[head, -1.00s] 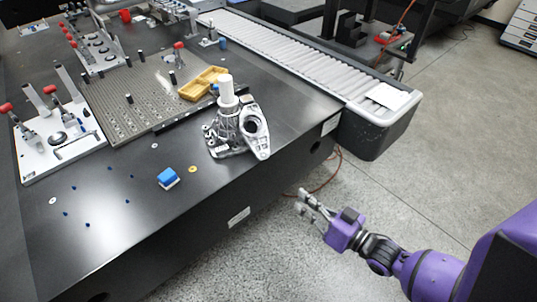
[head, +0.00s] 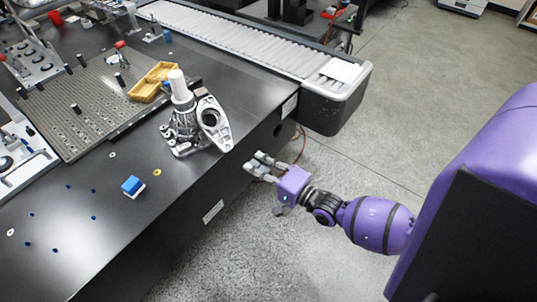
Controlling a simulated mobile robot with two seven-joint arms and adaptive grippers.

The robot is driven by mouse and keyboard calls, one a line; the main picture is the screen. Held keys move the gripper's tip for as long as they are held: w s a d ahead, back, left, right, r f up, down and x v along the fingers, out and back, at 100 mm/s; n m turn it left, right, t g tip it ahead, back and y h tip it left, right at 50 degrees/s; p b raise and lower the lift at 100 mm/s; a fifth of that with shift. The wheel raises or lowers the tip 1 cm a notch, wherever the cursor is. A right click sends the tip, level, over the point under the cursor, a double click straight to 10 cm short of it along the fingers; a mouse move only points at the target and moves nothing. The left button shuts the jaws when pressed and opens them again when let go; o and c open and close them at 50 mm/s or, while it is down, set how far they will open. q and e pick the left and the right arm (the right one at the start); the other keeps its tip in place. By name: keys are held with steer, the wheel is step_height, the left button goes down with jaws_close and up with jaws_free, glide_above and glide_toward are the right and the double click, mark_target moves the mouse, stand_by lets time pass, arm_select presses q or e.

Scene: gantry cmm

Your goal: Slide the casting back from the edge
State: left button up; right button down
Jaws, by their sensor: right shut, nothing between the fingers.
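The casting (head: 186,128), a silver metal part with a round-holed flange and a white cylinder on top, stands upright on the black table (head: 110,220). Its flange side is close to the table's right edge. My right gripper (head: 254,165) is shut and empty, beyond that edge, to the right of and below the casting in the picture. It is apart from the casting. My left gripper is not in view.
A blue and white block (head: 133,186) lies left of the casting. A yellow tray (head: 152,82) and a perforated plate (head: 75,110) lie behind it. A roller conveyor (head: 235,40) runs along the back right. Table surface left of the casting is mostly clear.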

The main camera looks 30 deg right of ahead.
mark_target(230, 147)
steer(key=x, duration=0.6)
steer(key=shift+w, duration=0.1)
steer(key=shift+w+a, duration=0.15)
steer(key=shift+w, duration=0.3)
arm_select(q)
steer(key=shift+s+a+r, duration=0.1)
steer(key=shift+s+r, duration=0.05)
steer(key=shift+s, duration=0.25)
arm_select(e)
steer(key=b+x, duration=0.2)
steer(key=x, duration=0.4)
steer(key=shift+w+f, duration=0.1)
steer(key=shift+f, duration=0.05)
steer(key=shift+w+a, duration=0.1)
steer(key=shift+w, duration=0.05)
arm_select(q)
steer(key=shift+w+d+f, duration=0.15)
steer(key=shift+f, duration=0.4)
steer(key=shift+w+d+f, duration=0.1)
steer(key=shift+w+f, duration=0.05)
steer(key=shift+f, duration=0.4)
arm_select(e)
steer(key=shift+r, duration=0.2)
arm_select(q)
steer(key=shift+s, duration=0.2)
